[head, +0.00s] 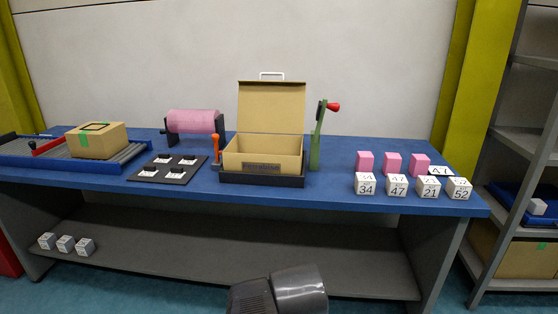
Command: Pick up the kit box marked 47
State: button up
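The kit box marked 47 (397,188) is a small white cube with black digits on its front and top faces. It stands upright near the front right edge of the blue bench, second from the left in a row of similar white boxes. The box marked 34 (365,186) is to its left, and the box marked 21 (427,188) and the box marked 52 (458,190) are to its right. Nothing covers its front. A dark grey part of my arm shows at the bottom middle, well below the bench top. My gripper's fingers are not visible.
Pink blocks (392,162) stand just behind the white boxes, near a card (440,171). An open cardboard box (262,153) and a green lever with a red knob (318,136) are further left. Bare blue bench top (335,180) lies between lever and boxes.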

aim_at(396, 185)
jog(key=z, duration=1.1)
jog(key=i, duration=0.05)
